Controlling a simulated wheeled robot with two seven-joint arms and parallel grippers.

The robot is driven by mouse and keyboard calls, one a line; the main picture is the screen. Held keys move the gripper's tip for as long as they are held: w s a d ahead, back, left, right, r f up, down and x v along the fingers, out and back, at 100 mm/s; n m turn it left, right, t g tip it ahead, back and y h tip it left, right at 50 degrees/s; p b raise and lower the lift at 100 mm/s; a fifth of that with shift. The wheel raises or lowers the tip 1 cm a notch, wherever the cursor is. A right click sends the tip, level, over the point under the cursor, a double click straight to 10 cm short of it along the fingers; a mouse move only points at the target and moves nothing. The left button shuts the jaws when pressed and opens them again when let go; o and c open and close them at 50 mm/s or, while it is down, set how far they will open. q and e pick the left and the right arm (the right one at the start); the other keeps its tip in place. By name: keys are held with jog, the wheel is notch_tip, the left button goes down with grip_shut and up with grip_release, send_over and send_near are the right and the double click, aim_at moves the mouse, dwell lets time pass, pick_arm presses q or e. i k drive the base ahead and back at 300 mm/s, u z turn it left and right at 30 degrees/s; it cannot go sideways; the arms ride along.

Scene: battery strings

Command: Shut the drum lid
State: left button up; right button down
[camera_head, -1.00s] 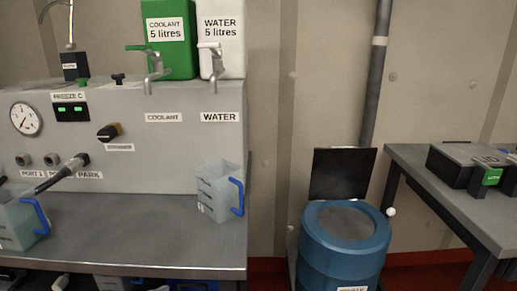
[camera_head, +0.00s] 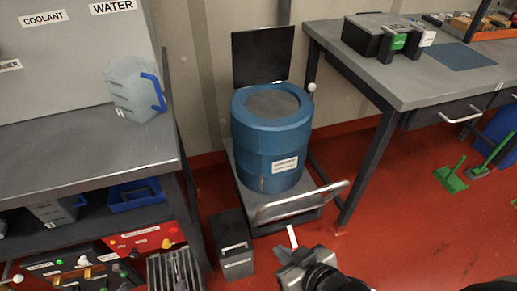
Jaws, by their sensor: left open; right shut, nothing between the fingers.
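The blue drum (camera_head: 271,150) stands upright on a low grey trolley (camera_head: 240,180), with a white label on its front. Its black square lid (camera_head: 263,55) stands up behind the drum, raised, clear of the grey round top (camera_head: 272,101). A small white ball (camera_head: 311,87) shows at the drum's right, by the bench leg; what it belongs to is unclear. My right gripper (camera_head: 292,237) is at the bottom middle, in front of and below the drum, apart from it. Its fingers look shut and empty. My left gripper is not clearly in view.
The trolley's handle (camera_head: 300,202) rises in front of the drum. A left bench (camera_head: 80,150) holds a jug (camera_head: 134,90). A right bench (camera_head: 400,82) holds a black case (camera_head: 370,40). A dark bin (camera_head: 233,245) stands by the trolley. Red floor (camera_head: 400,200) is open at right.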

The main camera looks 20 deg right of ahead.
aim_at(260, 56)
jog(key=k, duration=0.5)
jog(key=z, duration=1.6)
jog(key=i, duration=1.05)
jog(key=u, duration=2.5)
jog(key=i, duration=0.5)
jog(key=u, duration=0.05)
